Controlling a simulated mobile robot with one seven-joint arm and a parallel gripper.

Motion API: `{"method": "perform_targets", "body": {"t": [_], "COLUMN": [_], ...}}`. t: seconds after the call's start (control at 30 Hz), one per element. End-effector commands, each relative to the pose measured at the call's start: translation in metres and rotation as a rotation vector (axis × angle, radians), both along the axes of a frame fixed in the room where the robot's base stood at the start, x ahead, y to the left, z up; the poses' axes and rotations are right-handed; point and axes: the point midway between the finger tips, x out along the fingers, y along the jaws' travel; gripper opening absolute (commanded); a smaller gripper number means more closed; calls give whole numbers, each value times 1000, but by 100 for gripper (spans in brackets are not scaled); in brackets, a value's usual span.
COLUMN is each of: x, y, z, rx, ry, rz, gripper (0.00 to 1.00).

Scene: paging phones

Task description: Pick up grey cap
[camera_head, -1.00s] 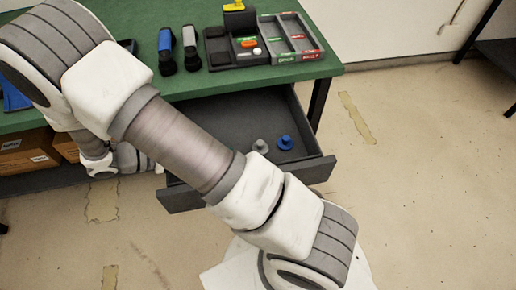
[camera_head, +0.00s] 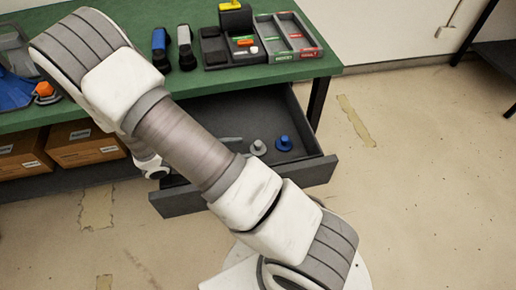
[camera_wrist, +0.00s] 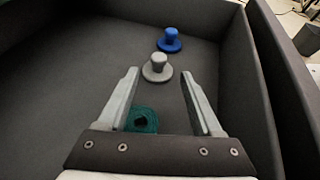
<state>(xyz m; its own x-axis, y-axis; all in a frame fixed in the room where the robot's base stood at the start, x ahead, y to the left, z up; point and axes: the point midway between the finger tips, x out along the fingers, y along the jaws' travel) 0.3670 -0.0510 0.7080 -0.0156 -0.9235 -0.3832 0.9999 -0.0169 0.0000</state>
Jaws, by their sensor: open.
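The grey cap (camera_head: 258,147) stands upright, knob up, on the floor of the open dark drawer (camera_head: 309,178). In the wrist view the grey cap (camera_wrist: 158,68) lies just beyond my fingertips, near the middle of the gap between them. My gripper (camera_wrist: 160,72) is open and empty, inside the drawer; its two fingers point toward the cap and do not touch it. In the head view one finger of my gripper (camera_head: 230,140) shows left of the grey cap, the rest hidden behind my arm.
A blue cap (camera_wrist: 170,40) stands just behind the grey cap, near the drawer's right wall. The green table (camera_head: 290,70) with trays is above the drawer.

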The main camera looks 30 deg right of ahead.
Motion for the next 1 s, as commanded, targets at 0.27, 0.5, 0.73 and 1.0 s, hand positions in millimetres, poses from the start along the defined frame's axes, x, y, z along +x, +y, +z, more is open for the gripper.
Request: {"method": "perform_targets", "body": {"t": [0.27,0.5,0.73,1.0], "x": [1,2,2,2], "y": [-39,-47,-47,-47], "z": [-13,-15,-15,-14], "rx": [-2,-1,-1,-1], "ry": [0,1,-1,-1], "rz": [-4,-2,-1,-1], "gripper": [66,66,45,0]}}
